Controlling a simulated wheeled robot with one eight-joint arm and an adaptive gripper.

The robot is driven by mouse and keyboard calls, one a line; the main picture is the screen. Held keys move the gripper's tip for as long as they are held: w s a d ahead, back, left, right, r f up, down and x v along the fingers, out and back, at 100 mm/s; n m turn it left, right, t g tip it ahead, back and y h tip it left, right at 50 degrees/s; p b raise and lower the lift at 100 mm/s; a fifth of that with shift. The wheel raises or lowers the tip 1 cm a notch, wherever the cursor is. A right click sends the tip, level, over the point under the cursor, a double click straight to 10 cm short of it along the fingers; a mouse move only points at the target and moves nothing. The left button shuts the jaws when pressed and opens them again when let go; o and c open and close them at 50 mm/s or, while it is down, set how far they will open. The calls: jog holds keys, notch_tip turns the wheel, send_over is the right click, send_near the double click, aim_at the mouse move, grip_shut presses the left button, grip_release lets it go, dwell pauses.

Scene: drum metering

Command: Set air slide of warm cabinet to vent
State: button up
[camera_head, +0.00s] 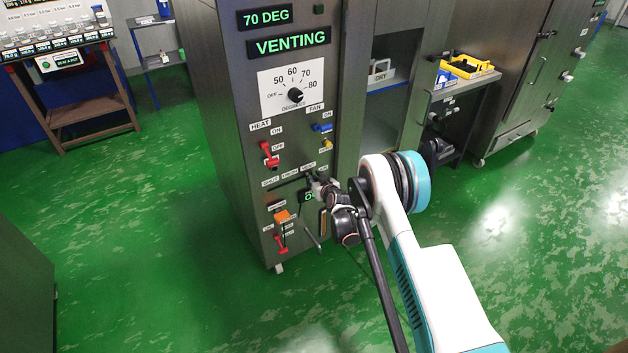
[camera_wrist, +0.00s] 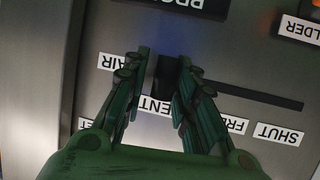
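The warm cabinet (camera_head: 235,120) is a tall grey metal unit whose displays read "70 DEG" and "VENTING" (camera_head: 289,42). In the wrist view, which is upside down, the air slide's dark knob (camera_wrist: 166,76) stands at the VENT label (camera_wrist: 156,106), at the end of its slot (camera_wrist: 255,95). The FRESH and SHUT labels lie along the slot to the right. My gripper (camera_wrist: 163,72) has one finger on each side of the knob, with a visible gap on the left; contact on the right is unclear. In the head view my gripper (camera_head: 322,190) covers the knob.
A temperature dial (camera_head: 295,95), a red heat switch (camera_head: 267,150) and blue and yellow fan switches (camera_head: 322,128) sit above the slide. An orange switch (camera_head: 283,216) and a red lever (camera_head: 281,243) are below. Open green floor (camera_head: 150,230) lies left.

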jog(key=shift+o, duration=0.4)
jog(key=shift+w+d, duration=0.1)
jog(key=shift+d, duration=0.05)
jog(key=v, duration=1.2)
